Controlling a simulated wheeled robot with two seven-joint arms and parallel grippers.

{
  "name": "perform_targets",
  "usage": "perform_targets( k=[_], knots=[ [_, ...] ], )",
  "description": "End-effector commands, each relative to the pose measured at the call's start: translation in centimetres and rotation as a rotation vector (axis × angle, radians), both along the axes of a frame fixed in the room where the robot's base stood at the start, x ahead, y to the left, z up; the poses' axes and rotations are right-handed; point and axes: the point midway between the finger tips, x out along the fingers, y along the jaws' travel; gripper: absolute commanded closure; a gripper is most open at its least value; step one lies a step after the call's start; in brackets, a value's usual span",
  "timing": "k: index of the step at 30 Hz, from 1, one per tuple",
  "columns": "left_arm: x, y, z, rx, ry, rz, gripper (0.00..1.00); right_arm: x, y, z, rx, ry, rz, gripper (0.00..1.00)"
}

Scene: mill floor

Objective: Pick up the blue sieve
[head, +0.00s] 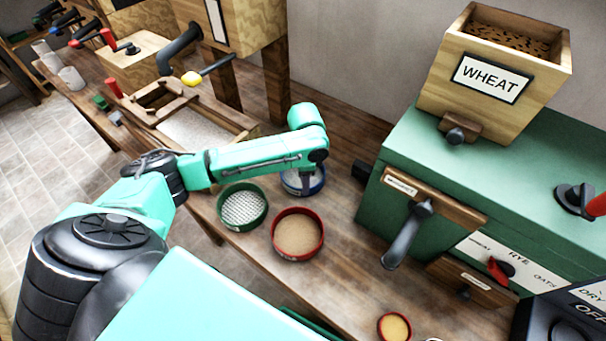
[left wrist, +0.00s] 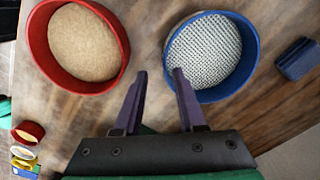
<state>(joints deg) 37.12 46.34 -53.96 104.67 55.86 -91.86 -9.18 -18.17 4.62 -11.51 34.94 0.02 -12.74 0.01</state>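The blue sieve (head: 291,184) stands on the wooden bench, partly hidden under my left gripper (head: 308,186). In the left wrist view the blue sieve (left wrist: 215,50) shows a round blue rim and pale mesh floor. My left gripper (left wrist: 159,72) is open in that view, with nothing held. One fingertip overlaps the sieve's near-left rim and the other lies outside it, over bare wood. I cannot tell whether the fingers touch the rim. My right gripper is not in view.
A green sieve (head: 242,207) and a red sieve (head: 298,234) with tan mesh stand close by; the red sieve (left wrist: 80,45) is left in the wrist view. A dark block (left wrist: 297,60) lies right of the blue sieve. A green mill cabinet (head: 480,185) stands to the right.

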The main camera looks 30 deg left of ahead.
Motion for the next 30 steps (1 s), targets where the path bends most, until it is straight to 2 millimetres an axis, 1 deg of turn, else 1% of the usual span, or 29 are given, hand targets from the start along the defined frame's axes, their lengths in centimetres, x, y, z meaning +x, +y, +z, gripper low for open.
perform_targets(
  k=[2,6,9,15,16,17,18,19,30],
  knots=[
    [0.1,0.1,-0.9,0.0,0.004,0.001,0.6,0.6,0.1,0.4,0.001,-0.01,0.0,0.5],
    [0.6,0.3,-3.6,0.0,0.002,0.001,0.6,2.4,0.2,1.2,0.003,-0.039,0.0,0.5],
    [0.6,0.3,-5.0,0.001,0.001,0.0,0.6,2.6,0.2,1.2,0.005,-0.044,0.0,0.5],
    [0.6,0.3,-5.3,0.0,-0.001,-0.001,0.6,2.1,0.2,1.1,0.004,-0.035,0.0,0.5],
    [0.6,0.3,-5.3,0.0,-0.001,-0.001,0.64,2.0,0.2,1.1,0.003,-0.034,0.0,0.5],
    [0.6,0.3,-5.3,0.0,-0.001,-0.001,0.76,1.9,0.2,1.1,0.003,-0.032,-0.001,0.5],
    [0.6,0.3,-5.3,0.0,-0.001,-0.001,0.91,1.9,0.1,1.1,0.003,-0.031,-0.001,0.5],
    [0.6,0.3,-5.3,0.001,-0.001,-0.001,1.0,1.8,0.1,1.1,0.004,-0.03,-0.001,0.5],
    [0.6,0.3,-5.2,0.001,-0.001,-0.001,1.0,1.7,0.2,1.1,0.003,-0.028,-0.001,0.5]
  ],
)
